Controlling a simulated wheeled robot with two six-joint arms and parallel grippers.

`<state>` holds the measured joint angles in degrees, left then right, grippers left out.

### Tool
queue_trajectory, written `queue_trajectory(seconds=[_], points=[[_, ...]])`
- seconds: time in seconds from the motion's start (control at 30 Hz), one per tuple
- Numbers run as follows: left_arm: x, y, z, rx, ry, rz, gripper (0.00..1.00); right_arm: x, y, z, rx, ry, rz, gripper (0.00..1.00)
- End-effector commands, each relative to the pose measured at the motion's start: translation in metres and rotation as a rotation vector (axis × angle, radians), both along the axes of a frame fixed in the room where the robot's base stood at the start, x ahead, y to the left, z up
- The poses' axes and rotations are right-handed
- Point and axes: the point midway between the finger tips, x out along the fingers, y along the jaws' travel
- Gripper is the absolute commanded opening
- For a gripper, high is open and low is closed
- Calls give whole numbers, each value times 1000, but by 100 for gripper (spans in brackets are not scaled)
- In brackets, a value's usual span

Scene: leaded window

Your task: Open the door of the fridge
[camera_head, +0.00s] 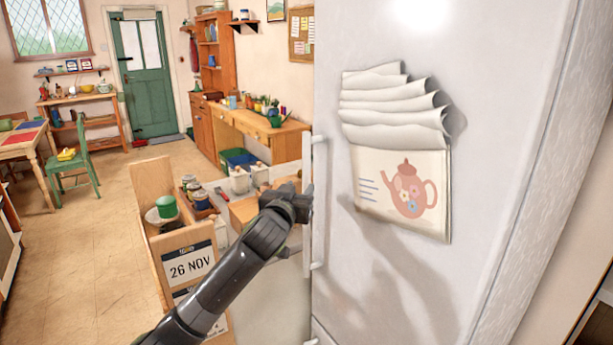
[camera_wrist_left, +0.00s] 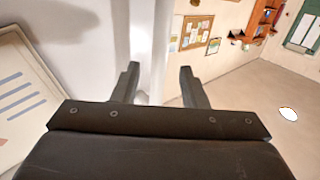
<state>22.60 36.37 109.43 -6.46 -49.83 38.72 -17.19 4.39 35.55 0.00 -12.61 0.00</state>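The fridge (camera_head: 480,60) is white and fills the right of the head view, its door front facing me. Its long upright white handle (camera_head: 318,225) runs along the door's left edge. I see no clear gap at the door. My left gripper (camera_head: 306,190) is at the handle, about halfway up it. In the left wrist view, its two dark fingers (camera_wrist_left: 160,85) are apart, with the upright white handle (camera_wrist_left: 162,45) showing between or just beyond them. I cannot tell whether they touch it. My right gripper is out of view.
Left of the fridge stands a wooden unit with a "26 NOV" sign (camera_head: 190,265) and jars, close under my left arm. The floor (camera_head: 80,260) further left is clear.

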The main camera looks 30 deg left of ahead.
Motion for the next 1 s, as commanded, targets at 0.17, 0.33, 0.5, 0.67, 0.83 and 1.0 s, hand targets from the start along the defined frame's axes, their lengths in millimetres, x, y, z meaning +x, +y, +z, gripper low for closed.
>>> queue_trajectory(seconds=[0.17, 0.33, 0.5, 0.67, 0.83, 1.0], points=[[26, 7, 2, -1, 1, 1, 39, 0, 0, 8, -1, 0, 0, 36], [46, 13, 2, -1, 1, 1, 39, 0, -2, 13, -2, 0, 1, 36], [59, 17, 1, -1, 0, 0, 39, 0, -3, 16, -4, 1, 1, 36], [64, 18, 0, 0, 0, -1, 39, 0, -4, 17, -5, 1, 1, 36], [65, 18, 0, 1, 0, -1, 39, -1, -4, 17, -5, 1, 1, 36], [65, 18, 0, 0, 0, -1, 32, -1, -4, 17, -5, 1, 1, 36]])
